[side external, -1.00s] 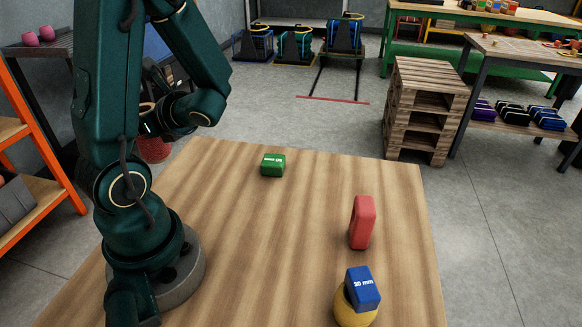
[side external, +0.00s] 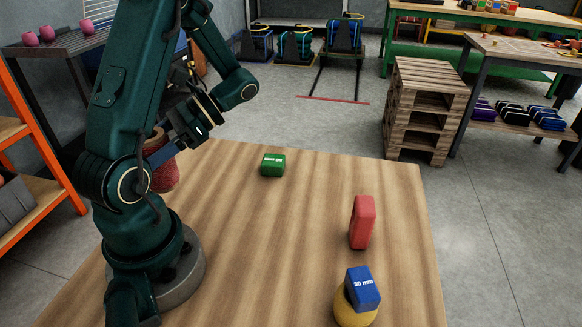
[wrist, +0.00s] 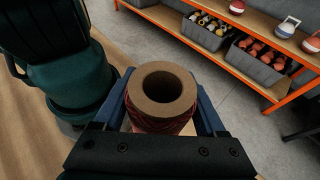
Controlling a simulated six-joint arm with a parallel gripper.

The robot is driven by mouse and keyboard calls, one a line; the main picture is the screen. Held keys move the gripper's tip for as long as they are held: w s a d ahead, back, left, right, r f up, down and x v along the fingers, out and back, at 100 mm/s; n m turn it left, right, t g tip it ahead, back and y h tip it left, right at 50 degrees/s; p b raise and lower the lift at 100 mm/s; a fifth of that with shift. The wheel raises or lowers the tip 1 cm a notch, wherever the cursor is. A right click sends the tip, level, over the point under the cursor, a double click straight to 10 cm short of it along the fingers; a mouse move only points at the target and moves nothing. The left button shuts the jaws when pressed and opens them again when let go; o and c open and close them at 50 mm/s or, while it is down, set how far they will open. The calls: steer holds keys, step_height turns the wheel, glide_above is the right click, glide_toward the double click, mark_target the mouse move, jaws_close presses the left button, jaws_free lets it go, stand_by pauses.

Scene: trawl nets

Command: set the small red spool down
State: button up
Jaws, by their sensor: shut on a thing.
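The small red spool (side external: 166,174) has dark red cord wound on a brown tube. My gripper (side external: 160,154) is shut on it beside the left back of the wooden table, close to my arm. In the wrist view the spool (wrist: 150,122) sits between the two blue fingers of my gripper (wrist: 163,92), with its open tube end facing the camera. The spool's lower end is not clear, so I cannot tell if it touches anything.
On the wooden table (side external: 300,230) stand a green block (side external: 272,165), an upright red block (side external: 362,222), and a blue block (side external: 363,287) marked 30 mm on a yellow round piece (side external: 350,312). The table's middle is clear. An orange-framed shelf (side external: 45,140) stands at left.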

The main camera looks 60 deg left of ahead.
steer(key=w+d+n+t+h, duration=0.4)
steer(key=w+n+h, duration=0.2)
steer(key=w+n, duration=0.15)
steer(key=w+d+n+t+h, duration=0.5)
steer(key=w+n+h, duration=0.1)
steer(key=w+h, duration=0.15)
steer(key=w+a+r+n+t, duration=0.2)
steer(key=w+a+n+t, duration=0.15)
steer(key=w, duration=0.25)
steer(key=w+a+r+n+t, duration=0.1)
steer(key=w+a+n+t, duration=0.25)
steer(key=w, duration=0.25)
steer(key=shift+n+t, duration=0.35)
steer(key=shift+t, duration=0.25)
steer(key=shift+w+d+f, duration=0.95)
steer(key=shift+d+f, duration=0.75)
steer(key=shift+f, duration=0.1)
steer(key=shift+w+d+f, duration=0.9)
steer(key=shift+d+f, duration=0.75)
steer(key=shift+f, duration=0.2)
steer(key=shift+w+d+f, duration=0.95)
steer(key=shift+d+f, duration=0.75)
steer(key=shift+f, duration=0.1)
steer(key=o, duration=1.4)
steer(key=shift+f, duration=0.15)
